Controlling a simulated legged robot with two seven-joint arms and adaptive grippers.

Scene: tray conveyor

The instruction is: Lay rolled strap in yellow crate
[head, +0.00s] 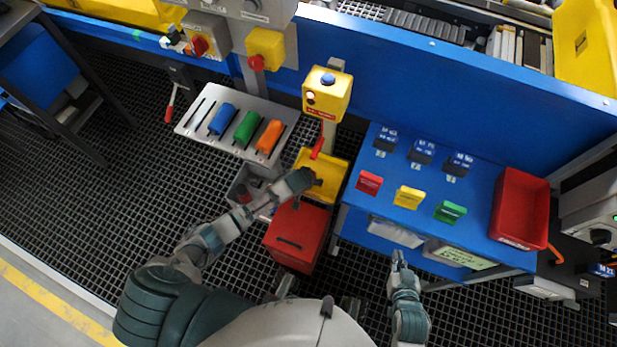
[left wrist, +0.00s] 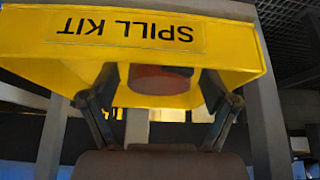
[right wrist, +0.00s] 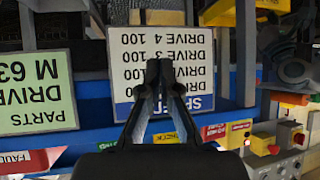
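The yellow crate (head: 338,168) stands below the yellow button box in the head view. In the left wrist view its yellow wall (left wrist: 225,30) carries an upside-down "SPILL KIT" label. The rolled strap (left wrist: 160,79), a reddish-brown roll, shows against the crate's yellow inside, between my left fingers. My left gripper (left wrist: 160,85) looks open, with a small gap on each side of the strap. In the head view my left gripper (head: 312,182) reaches over the crate and hides the strap. My right gripper (right wrist: 159,65) is shut and empty; it also shows in the head view (head: 397,257), before the blue table.
A red box (head: 297,236) stands just in front of the crate, and a grey bin (head: 240,182) is to its left. A tool panel (head: 190,125) lies behind. The blue table (head: 385,215) with a red tray (head: 521,207) is at the right.

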